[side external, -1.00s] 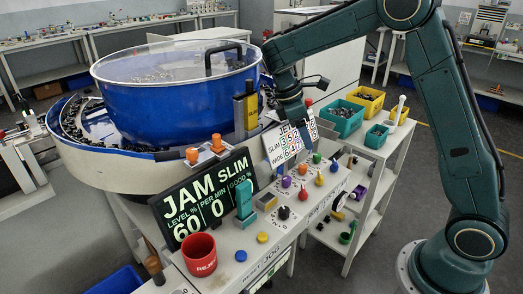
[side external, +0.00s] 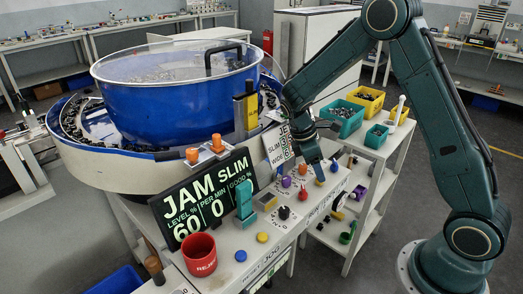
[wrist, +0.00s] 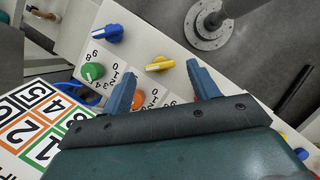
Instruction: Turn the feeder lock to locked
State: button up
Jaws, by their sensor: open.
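No label in view marks the feeder lock, so I cannot tell which control it is. Several coloured knobs stand on the front panel (side external: 262,227). In the wrist view a yellow knob (wrist: 158,64) lies just beyond and between my fingertips. An orange knob (wrist: 138,98) shows beside the left finger, partly hidden by it. A green knob (wrist: 93,71) and a blue knob (wrist: 106,33) are farther left. My gripper (wrist: 162,78) is open with nothing between its fingers. In the side view my gripper (side external: 318,176) points down close above the panel, by the yellow knob; contact cannot be told.
The blue feeder bowl (side external: 175,105) stands left of my arm. A JAM display (side external: 203,199), teal lever (side external: 245,203) and red reject cup (side external: 200,254) are along the panel. A number card (side external: 277,146) stands behind my gripper. A shelf (side external: 365,205) with bins is right.

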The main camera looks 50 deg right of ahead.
jog(key=shift+x, duration=0.85)
jog(key=c, duration=1)
